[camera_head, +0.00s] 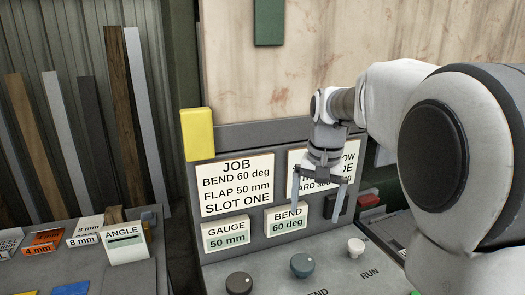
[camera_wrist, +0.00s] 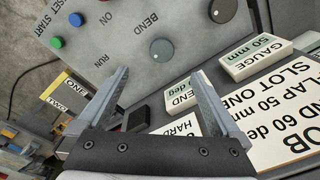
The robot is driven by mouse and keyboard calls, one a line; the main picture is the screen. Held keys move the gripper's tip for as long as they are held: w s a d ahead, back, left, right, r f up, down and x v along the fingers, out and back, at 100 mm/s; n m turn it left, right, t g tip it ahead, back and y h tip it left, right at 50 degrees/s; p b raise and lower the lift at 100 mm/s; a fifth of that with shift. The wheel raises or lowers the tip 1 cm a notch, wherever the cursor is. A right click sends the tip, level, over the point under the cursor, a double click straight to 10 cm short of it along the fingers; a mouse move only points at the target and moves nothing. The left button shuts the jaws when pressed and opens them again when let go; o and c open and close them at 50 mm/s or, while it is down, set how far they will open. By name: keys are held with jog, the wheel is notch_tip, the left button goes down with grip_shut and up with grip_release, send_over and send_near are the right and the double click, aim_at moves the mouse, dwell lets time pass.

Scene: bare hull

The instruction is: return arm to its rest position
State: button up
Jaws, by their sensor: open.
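My gripper (camera_head: 320,190) is open and empty, hanging in front of the control panel in the head view. Its two fingers are spread apart, and nothing shows between them but the panel behind. In the wrist view my gripper (camera_wrist: 155,85) also shows open, with its fingers over the panel near the "BEND" display block. My white arm (camera_head: 395,100) reaches in from the right side of the head view and covers part of the panel's right side and one sign.
The panel (camera_head: 225,268) carries a job sign (camera_head: 236,186), a gauge block (camera_head: 226,232), a bend block (camera_head: 286,219) and knobs, including a dark knob (camera_head: 239,283) and a blue-grey knob (camera_head: 302,265). A yellow block (camera_head: 197,134) sits at its upper left. Long strips (camera_head: 65,140) lean at left.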

jog(key=s+n+t, duration=0.4)
jog(key=s, duration=1.8)
jog(key=shift+s+a+n+t, duration=0.15)
jog(key=shift+s+n+t, duration=0.15)
